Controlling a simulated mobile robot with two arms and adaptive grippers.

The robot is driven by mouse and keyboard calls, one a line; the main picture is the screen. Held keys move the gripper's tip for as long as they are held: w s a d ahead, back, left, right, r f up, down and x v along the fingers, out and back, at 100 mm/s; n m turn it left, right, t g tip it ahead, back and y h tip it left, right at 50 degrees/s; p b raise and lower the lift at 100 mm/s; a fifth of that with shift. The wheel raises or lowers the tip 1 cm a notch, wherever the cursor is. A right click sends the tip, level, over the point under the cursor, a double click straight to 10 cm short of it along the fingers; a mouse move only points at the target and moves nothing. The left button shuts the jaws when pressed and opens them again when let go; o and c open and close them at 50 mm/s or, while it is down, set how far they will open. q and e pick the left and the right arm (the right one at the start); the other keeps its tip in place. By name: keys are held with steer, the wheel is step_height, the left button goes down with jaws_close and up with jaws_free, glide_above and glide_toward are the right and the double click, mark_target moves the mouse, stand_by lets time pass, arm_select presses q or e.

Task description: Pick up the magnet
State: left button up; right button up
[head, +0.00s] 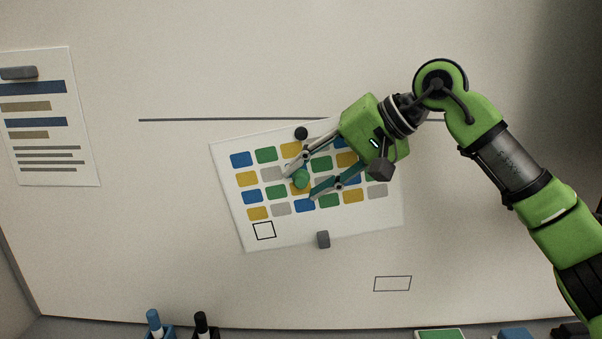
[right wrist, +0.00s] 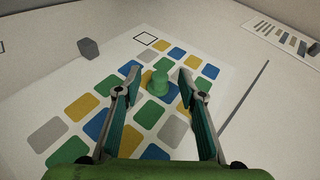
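A green magnet (head: 301,179) sits on a sheet with coloured blocks (head: 232,217) on the whiteboard. My right gripper (head: 300,186) reaches in from the right and is open, with one finger on each side of the green magnet. In the right wrist view the green magnet (right wrist: 158,84) stands between the two open fingertips (right wrist: 160,73), with a visible gap on both sides. A black magnet (head: 301,133) is at the sheet's top edge, and a grey magnet (head: 323,239) is at its bottom edge. My left gripper is not in view.
A second sheet (head: 50,165) hangs at the left under a grey bar-shaped magnet (head: 18,73). A blue marker (head: 154,322) and a black marker (head: 201,325) stand at the bottom edge. The whiteboard (head: 160,230) between the sheets is clear.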

mark_target(309, 140)
steer(key=shift+w+a+f, duration=0.15)
steer(key=shift+a+f, duration=0.05)
steer(key=shift+a, duration=0.05)
steer(key=shift+d, duration=0.1)
steer(key=c, duration=1)
steer(key=shift+r, duration=0.1)
steer(key=shift+s+r+b, duration=0.2)
steer(key=shift+r+b, duration=0.1)
steer(key=shift+b, duration=0.25)
step_height(309, 140, up, 6)
steer(key=shift+r, duration=0.15)
steer(key=s+b, duration=0.7)
steer(key=s, duration=1.2)
steer(key=shift+s, duration=0.4)
